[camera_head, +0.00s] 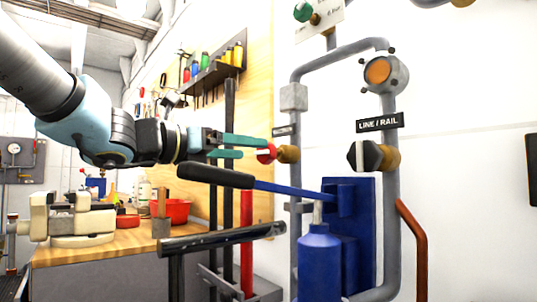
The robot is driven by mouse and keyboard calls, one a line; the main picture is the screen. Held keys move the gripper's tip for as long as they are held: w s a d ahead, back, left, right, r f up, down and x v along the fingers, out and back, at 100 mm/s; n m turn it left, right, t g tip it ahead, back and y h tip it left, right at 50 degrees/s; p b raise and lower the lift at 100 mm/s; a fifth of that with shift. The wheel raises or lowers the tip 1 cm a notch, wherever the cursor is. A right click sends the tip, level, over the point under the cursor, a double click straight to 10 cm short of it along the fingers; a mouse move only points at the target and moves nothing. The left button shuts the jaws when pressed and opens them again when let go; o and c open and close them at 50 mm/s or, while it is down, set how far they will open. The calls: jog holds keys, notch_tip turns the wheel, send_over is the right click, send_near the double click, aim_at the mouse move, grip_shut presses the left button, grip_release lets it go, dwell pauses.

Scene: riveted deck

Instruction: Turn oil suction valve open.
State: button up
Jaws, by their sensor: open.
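A red valve knob (265,154) with a white stripe sits on a brass body (288,154) on the left grey pipe. A small dark label (285,131) is above it, too small to read, so I cannot tell if this is the oil suction valve. My gripper (254,148) comes from the left with its teal fingers spread, one above the other. The fingertips are at the knob's left side; whether they touch it I cannot tell. A black knob (364,155) on a brass body sits on the right pipe, under a "LINE / RAIL" label (379,122).
A blue hand pump (320,255) stands below, its black-gripped lever (215,175) passing just under my gripper. A dark horizontal bar (222,238) lies lower. A round orange-faced fitting (378,71) and a green knob (303,11) are above. A wooden workbench (95,254) is at left.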

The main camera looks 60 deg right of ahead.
aim_at(260, 151)
jog(key=x, duration=0.6)
jog(key=shift+d, duration=0.3)
jog(key=c, duration=1.4)
